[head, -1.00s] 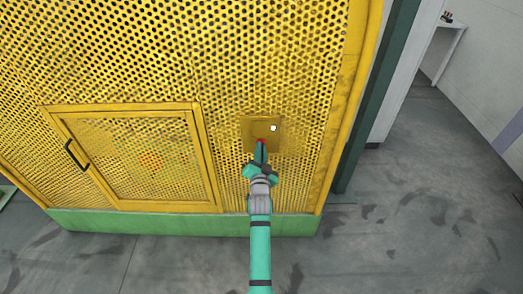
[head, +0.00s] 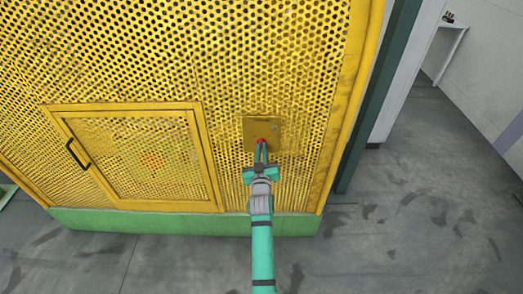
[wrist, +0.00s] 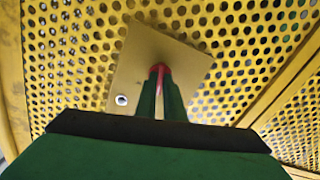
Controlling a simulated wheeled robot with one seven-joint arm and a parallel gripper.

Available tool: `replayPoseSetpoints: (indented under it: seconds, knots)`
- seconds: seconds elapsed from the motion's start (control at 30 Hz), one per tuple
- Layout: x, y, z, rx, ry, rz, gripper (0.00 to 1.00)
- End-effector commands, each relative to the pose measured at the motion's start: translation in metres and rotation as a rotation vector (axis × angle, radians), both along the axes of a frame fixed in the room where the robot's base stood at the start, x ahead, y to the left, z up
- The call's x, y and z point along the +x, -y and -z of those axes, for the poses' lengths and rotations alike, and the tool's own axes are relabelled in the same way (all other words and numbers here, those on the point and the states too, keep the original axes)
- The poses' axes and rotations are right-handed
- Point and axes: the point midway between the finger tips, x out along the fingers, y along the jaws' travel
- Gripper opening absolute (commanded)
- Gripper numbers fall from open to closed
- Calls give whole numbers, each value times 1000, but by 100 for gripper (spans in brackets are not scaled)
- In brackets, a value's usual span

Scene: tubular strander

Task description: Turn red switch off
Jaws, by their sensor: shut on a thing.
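The red switch (head: 262,141) sits on a square yellow plate (head: 250,124) fixed to the yellow perforated panel. My gripper (head: 261,147) reaches up to it from below, with its two fingertips at the switch. In the wrist view the green fingers are shut on the red switch (wrist: 158,69), with a red strip showing between them. Most of the switch is hidden by the fingers. The plate (wrist: 185,60) looks tilted in that view and carries a small round pale fitting (wrist: 121,100).
A framed mesh door (head: 135,155) with a black handle (head: 77,154) is left of the plate. A green base (head: 150,222) runs under the panel. A dark green post (head: 375,100) stands to the right. The grey floor at right is open.

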Motion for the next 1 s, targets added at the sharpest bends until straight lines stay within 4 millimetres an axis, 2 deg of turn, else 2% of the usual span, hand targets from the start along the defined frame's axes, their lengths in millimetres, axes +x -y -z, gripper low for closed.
replayPoseSetpoints:
  seconds: [0.5, 1.0]
  knots:
    - [-1, -1, 3, -410, -6, -1, 0]
    - [0, -1, 3, -540, -7, -2, 0]
